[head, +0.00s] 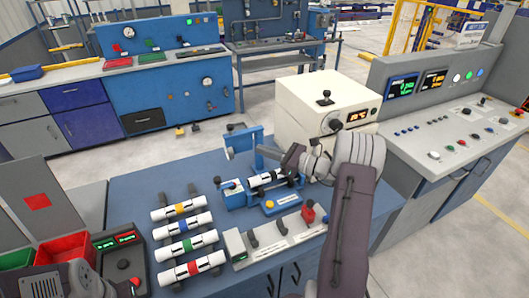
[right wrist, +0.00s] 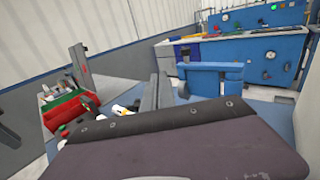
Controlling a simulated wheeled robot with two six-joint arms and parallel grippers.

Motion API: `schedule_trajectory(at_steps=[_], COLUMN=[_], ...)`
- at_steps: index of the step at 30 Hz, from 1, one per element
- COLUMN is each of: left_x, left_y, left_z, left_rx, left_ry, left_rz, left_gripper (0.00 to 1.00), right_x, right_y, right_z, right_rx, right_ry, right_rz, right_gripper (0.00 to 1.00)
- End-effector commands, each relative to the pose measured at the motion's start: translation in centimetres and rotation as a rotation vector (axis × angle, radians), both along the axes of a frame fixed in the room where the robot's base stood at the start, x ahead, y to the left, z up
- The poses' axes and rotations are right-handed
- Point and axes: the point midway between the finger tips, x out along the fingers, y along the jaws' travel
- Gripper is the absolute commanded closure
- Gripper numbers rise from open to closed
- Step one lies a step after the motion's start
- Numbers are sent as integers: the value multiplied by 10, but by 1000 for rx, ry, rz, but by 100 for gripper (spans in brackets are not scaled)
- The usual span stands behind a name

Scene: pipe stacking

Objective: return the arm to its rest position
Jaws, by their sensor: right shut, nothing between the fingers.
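My right arm reaches in from the lower right of the head view and bends over the blue table (head: 130,190). Its gripper (head: 291,160) is shut and empty, in front of the white box machine and close above the blue clamp fixture (head: 233,196). A white pipe with dark bands (head: 266,179) lies in that fixture; the arm partly covers this area. White pipes with yellow (head: 180,207), blue (head: 183,225), green (head: 186,245) and red (head: 191,268) bands lie in a row on a dark rack.
The white box machine (head: 310,105) stands at the table's back. A grey lever panel (head: 275,238) is at the front. A red bin (head: 66,253) and green bin (head: 17,259) are at left. A grey control console (head: 445,140) stands to the right.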

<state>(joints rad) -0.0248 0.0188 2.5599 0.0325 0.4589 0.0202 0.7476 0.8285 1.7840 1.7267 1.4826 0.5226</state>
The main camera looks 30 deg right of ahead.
Motion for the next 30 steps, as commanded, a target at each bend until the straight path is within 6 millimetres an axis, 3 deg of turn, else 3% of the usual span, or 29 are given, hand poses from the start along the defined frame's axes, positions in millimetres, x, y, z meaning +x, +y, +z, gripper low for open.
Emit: schedule_trajectory(at_steps=[9, 11, 14, 16, 18, 20, 21, 22, 25, 27, 30], left_x=[0, 0, 0, 0, 0, 0, 0, 0, 0, 0, 0], left_y=[0, 0, 0, 0, 0, 0, 0, 0, 0, 0, 0], left_z=[0, 0, 0, 0, 0, 0, 0, 0, 0, 0, 0], left_rx=[0, 0, 0, 0, 0, 0, 0, 0, 0, 0, 0], left_ry=[0, 0, 0, 0, 0, 0, 0, 0, 0, 0, 0], left_rz=[0, 0, 0, 0, 0, 0, 0, 0, 0, 0, 0], left_gripper=[64, 64, 64, 64, 64, 64, 64, 64, 64, 64, 64], right_x=[1, 6, 10, -12, -48, -88, -119, -143, -221, -261, -281], right_y=[8, 28, 91, 153, 209, 246, 264, 272, 268, 237, 181], right_z=[0, 10, 48, 63, 57, 41, 26, 13, -38, -72, -103], right_rx=[0, -15, -64, -120, -228, -362, -469, -562, -932, -1231, -1576], right_ry=[0, -16, -79, -83, -54, -30, -19, -17, -60, -150, -313], right_rz=[16, 58, 185, 336, 504, 653, 757, 834, 1113, 1308, 1524], right_gripper=[100, 100, 100, 100, 100, 100, 100, 100, 100, 100, 100])
